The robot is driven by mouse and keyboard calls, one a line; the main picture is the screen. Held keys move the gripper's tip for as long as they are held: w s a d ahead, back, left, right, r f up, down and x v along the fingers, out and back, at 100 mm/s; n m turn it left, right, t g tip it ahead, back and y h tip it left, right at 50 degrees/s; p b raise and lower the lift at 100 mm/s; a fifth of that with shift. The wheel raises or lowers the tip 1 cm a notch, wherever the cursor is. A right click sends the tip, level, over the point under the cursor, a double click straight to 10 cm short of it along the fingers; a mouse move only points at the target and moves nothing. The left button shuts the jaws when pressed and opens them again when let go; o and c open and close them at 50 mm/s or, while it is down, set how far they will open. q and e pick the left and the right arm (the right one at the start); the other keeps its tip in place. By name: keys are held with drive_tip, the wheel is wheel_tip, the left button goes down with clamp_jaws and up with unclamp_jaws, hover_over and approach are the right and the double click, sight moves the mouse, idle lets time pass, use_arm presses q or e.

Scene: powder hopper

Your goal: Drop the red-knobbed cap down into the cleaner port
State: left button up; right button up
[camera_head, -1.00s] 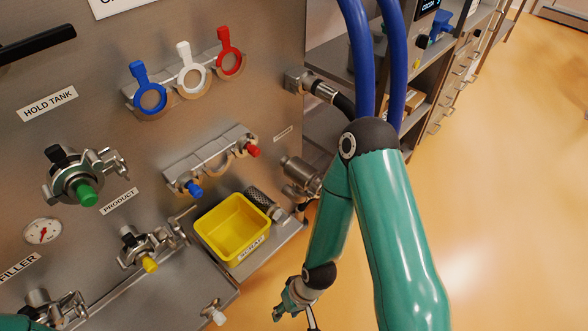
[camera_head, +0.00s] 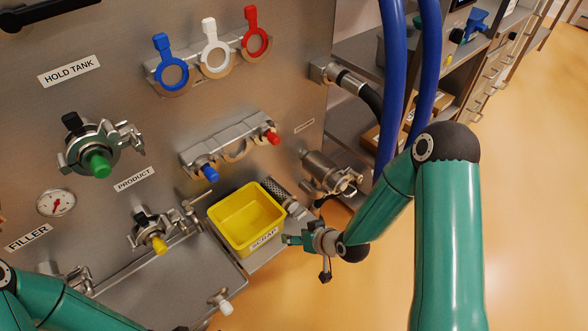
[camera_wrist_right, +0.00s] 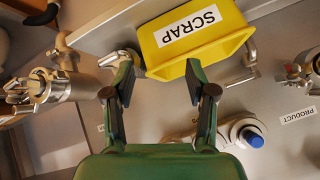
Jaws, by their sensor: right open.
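The red-knobbed cap (camera_head: 272,137) sits at the right end of the small steel rack on the panel, its red knob facing out. A steel port with a clamp (camera_head: 330,172) stands to its right, beside a small label too small to read; I take it for the cleaner port. It also shows at the left of the right wrist view (camera_wrist_right: 52,90). My right gripper (camera_head: 303,256) is open and empty, below the port and by the yellow bin's front right corner. Its fingers (camera_wrist_right: 160,78) stand apart in the wrist view. My left gripper is out of view.
The rack (camera_head: 225,145) also holds a blue-knobbed cap (camera_head: 210,174). The yellow scrap bin (camera_head: 246,220) sits below it, with a mesh cylinder (camera_head: 276,190) behind its right side. Green-knobbed (camera_head: 98,164) and yellow-knobbed (camera_head: 159,245) fittings are at left. Open floor lies right.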

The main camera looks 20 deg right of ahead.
drive_tip(key=w+d+r+n+t+b, duration=0.25)
drive_tip(key=w+r+t, duration=0.25)
drive_tip(key=w+r, duration=0.3)
drive_tip(key=n+t+y, duration=0.2)
drive_tip(key=t, duration=0.2)
approach(277, 143)
drive_tip(key=w, duration=0.3)
drive_tip(key=x, duration=0.2)
drive_tip(key=a+x, duration=0.1)
drive_tip(key=x, duration=0.1)
drive_tip(key=shift+w+r+p, duration=0.1)
drive_tip(key=shift+w+p, duration=0.05)
drive_tip(key=shift+p, duration=0.15)
drive_tip(key=b+x, duration=0.2)
drive_tip(key=shift+w+a, duration=0.15)
drive_tip(key=shift+w, duration=0.25)
use_arm(q)
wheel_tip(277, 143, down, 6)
drive_tip(key=shift+b, duration=0.4)
use_arm(e)
drive_tip(key=shift+w+a, duration=0.15)
drive_tip(key=shift+w, duration=0.3)
clamp_jaws()
